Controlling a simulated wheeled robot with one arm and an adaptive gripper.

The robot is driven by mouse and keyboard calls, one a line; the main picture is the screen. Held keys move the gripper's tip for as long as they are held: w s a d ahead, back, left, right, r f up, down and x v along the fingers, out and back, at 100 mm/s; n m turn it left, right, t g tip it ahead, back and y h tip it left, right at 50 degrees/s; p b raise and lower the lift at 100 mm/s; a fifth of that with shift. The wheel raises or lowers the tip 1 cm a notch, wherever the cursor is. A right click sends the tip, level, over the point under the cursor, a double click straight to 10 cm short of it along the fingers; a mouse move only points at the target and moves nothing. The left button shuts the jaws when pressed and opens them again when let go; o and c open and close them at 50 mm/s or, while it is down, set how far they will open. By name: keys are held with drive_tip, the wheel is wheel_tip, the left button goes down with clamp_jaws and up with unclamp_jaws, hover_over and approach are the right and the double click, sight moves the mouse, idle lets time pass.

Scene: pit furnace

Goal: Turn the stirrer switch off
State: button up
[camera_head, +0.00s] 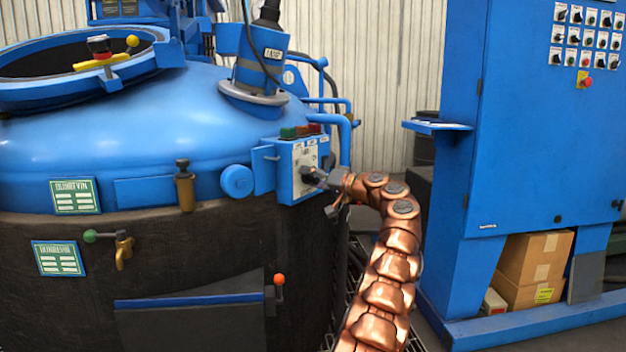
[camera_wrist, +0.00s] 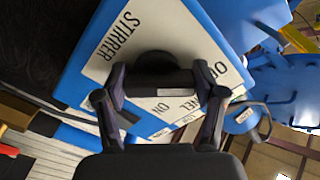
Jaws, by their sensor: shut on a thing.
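The stirrer switch is a black knob (camera_wrist: 156,60) on a white plate lettered STIRRER (camera_wrist: 118,36), with ON and a partly covered OF... label beside it. The plate is on the blue switch box (camera_head: 285,185) on the furnace's side. My gripper (camera_head: 318,178) is at the front of this box, at the end of my copper-coloured arm. In the wrist view my gripper (camera_wrist: 164,84) is shut on the switch's dark handle, one finger at each end. The fingers hide part of the lettering, and I cannot tell which label the handle points to.
The blue furnace lid (camera_head: 130,125) lies left of the box. A valve with an orange ball handle (camera_head: 279,281) is below. A tall blue control cabinet (camera_head: 540,150) with a small shelf (camera_head: 438,126) stands at right, with cardboard boxes (camera_head: 535,262) below. A gap separates furnace and cabinet.

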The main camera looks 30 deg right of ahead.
drive_tip(key=shift+a, duration=0.1)
drive_tip(key=o, duration=1.1)
drive_tip(key=shift+o, duration=0.2)
drive_tip(key=v, duration=1.2)
